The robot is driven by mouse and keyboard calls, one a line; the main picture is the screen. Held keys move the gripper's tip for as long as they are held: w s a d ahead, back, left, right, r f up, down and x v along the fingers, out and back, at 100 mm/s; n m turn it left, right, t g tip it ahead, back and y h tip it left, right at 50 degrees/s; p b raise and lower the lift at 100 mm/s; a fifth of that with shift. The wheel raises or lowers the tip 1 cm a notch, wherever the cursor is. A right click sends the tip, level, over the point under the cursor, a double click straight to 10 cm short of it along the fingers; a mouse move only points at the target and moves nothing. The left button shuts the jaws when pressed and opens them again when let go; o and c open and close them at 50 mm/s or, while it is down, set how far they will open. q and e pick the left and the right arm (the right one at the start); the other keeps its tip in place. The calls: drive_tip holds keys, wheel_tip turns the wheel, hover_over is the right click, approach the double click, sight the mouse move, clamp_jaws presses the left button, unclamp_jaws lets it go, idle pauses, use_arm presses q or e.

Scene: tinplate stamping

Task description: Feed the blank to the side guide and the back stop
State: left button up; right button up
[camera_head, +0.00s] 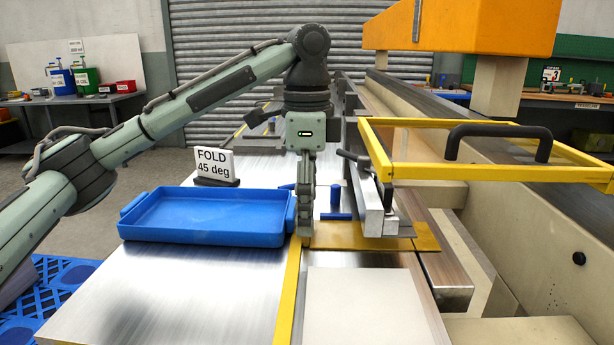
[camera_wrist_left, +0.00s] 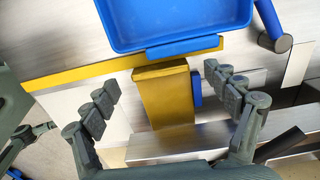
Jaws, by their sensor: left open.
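A flat gold-coloured plate (camera_head: 345,236), which looks like the blank, lies on the steel table, its right part reaching past grey steel bars (camera_head: 372,208). I cannot tell which part is the side guide or the back stop. My left gripper (camera_head: 306,236) points down at the plate's left end. In the left wrist view its fingers (camera_wrist_left: 162,84) are spread to either side of the gold plate (camera_wrist_left: 165,100), with nothing held between them. Whether they touch it is unclear. My right gripper is not in view.
A blue tray (camera_head: 150,237) stands just left of my left gripper, beside a yellow strip (camera_head: 288,300). A pale square plate (camera_head: 365,305) lies nearer. A yellow frame with a black handle (camera_head: 500,130) sits at the right. A "FOLD 45 deg" sign (camera_head: 214,164) stands behind the tray.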

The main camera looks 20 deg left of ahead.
use_arm(q)
wheel_tip(320, 180, up, 11)
idle(0.3)
drive_tip(key=shift+f, duration=0.1)
wheel_tip(320, 180, down, 12)
drive_tip(key=shift+d, duration=0.1)
idle(0.6)
